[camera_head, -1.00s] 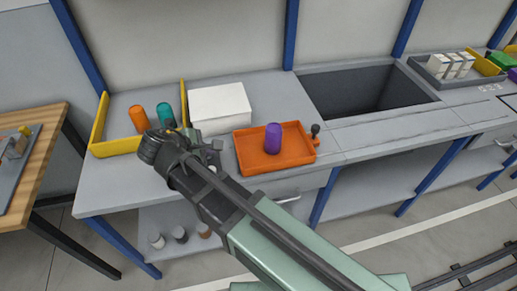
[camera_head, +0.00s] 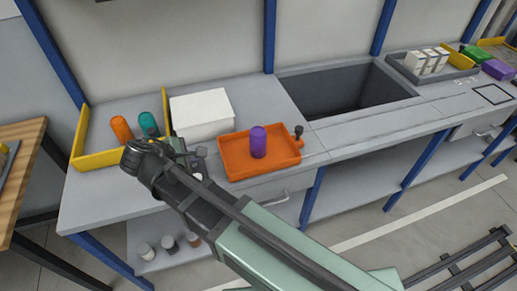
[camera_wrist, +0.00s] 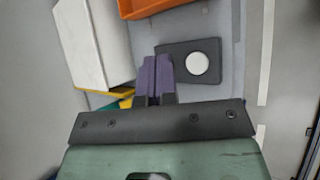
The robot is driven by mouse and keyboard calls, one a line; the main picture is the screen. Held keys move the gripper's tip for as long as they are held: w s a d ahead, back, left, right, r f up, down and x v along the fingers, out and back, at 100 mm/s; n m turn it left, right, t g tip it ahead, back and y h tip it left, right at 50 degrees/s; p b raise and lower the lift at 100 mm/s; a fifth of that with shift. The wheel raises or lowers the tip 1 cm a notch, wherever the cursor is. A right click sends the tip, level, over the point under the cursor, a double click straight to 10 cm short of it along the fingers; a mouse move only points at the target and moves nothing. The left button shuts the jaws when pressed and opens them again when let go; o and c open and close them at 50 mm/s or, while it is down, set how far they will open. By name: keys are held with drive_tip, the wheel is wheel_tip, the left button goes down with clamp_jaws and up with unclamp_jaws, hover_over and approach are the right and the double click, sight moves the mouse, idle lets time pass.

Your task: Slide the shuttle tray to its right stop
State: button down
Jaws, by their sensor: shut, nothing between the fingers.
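The orange shuttle tray (camera_head: 232,165) sits on the grey bench at the left end of a long groove. A purple cylinder (camera_head: 258,141) stands in it, and a dark knob (camera_head: 298,131) rises at its right end. A corner of the tray shows at the top of the wrist view (camera_wrist: 150,8). My gripper (camera_head: 196,155) is over the bench, left of the tray and in front of the white box. In the wrist view my gripper (camera_wrist: 153,75) has its purple-grey fingers together, with nothing between them. Its exact height is unclear.
A white box (camera_head: 202,113) stands behind my gripper. A yellow-edged bin (camera_head: 97,160) holds orange and teal cylinders at left. A dark plate with a white disc (camera_wrist: 198,63) is near my fingers. A dark recess (camera_head: 345,92) lies behind the groove (camera_head: 390,128), whose length looks clear.

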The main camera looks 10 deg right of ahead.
sight(300, 127)
drive_tip(key=c, duration=1.8)
unclamp_jaws()
